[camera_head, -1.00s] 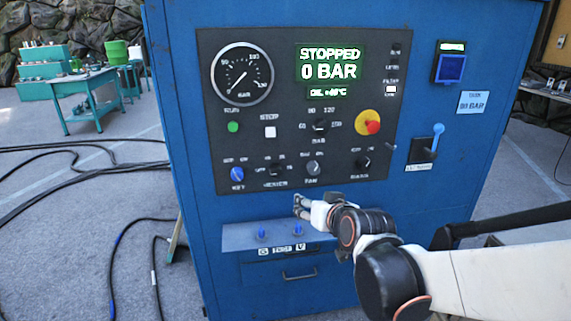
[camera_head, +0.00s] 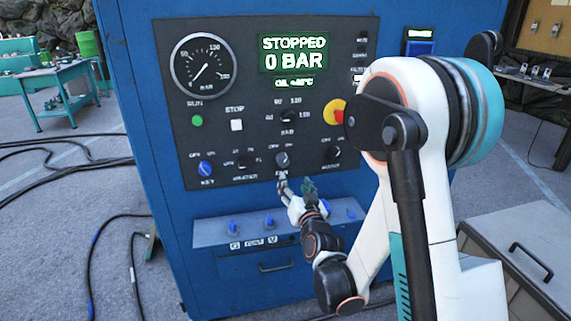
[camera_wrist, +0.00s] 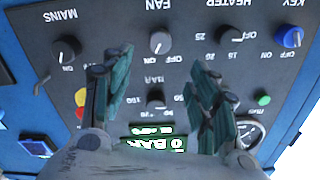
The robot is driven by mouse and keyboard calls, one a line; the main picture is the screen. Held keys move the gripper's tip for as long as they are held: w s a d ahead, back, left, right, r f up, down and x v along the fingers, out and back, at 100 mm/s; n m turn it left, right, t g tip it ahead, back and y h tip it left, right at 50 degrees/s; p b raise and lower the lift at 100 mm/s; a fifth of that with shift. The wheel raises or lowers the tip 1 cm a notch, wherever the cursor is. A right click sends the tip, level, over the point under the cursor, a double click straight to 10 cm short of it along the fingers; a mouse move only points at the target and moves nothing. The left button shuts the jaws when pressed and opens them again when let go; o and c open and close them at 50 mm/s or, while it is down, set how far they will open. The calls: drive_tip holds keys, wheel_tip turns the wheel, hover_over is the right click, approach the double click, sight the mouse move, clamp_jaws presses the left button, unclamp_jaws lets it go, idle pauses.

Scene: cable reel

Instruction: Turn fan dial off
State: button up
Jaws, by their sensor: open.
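The fan dial (camera_head: 282,160) is a round grey knob in the lower row of the black control panel, between the heater dial (camera_head: 243,162) and the mains dial (camera_head: 331,153). In the wrist view, which is upside down, the fan dial (camera_wrist: 160,42) stands at top centre with "OFF" and "ON" printed below it. A light mark on the knob leans toward ON. My gripper (camera_head: 296,183) is just below the fan dial in the head view. Its two teal fingers are spread apart and empty in the wrist view (camera_wrist: 160,95), with the dial beyond and between them, apparently untouched.
The blue key switch (camera_head: 205,168) sits left on the panel. The red emergency knob (camera_head: 334,112) is at the right, near my arm. A ledge with several blue knobs (camera_head: 233,225) juts out below the panel. The display (camera_head: 294,52) reads STOPPED, 0 BAR.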

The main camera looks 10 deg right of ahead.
sight(284, 163)
drive_tip(key=w, duration=1.3)
drive_tip(key=shift+w+p, duration=0.1)
drive_tip(key=shift+p, duration=0.2)
drive_tip(key=c, duration=1.1)
